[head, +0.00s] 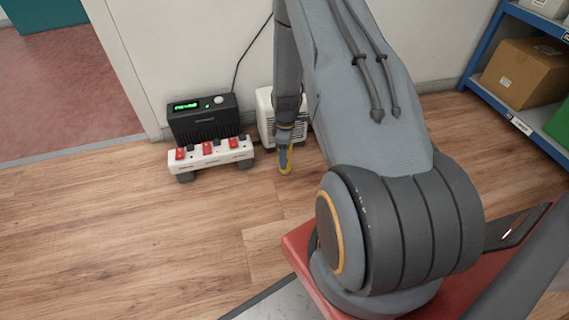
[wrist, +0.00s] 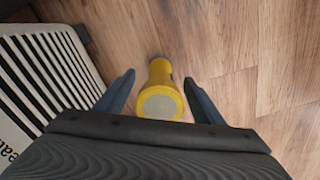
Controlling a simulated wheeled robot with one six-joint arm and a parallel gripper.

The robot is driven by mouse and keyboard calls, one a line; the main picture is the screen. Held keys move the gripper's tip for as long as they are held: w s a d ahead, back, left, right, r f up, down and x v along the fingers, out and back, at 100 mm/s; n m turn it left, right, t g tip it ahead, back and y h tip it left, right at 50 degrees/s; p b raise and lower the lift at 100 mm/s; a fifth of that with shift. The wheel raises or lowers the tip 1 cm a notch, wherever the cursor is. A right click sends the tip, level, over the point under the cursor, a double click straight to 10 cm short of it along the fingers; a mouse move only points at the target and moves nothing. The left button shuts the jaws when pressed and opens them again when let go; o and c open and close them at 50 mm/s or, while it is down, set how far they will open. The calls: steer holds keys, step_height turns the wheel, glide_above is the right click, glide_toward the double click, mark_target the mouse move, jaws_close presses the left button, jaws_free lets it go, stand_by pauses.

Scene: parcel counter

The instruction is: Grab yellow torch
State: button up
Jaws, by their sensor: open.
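The yellow torch (wrist: 161,80) shows in the wrist view, its round pale grey end facing the camera and its narrower body reaching away over the wood floor. My gripper (wrist: 158,86) is open, with one dark finger on each side of the torch and a visible gap to each. In the head view my gripper (head: 284,156) hangs low near the wall, and a bit of yellow shows at its tip. Most of the torch is hidden there by my arm and gripper.
A white slatted heater (wrist: 55,62) stands close to the left finger; it also shows in the head view (head: 265,117). A black box with a green display (head: 203,120) and a white power strip with red switches (head: 211,154) are left of it. Bare floor (head: 110,235) lies in front.

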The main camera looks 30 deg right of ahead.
steer(key=shift+f, duration=0.85)
steer(key=shift+r, duration=0.1)
steer(key=c, duration=1.3)
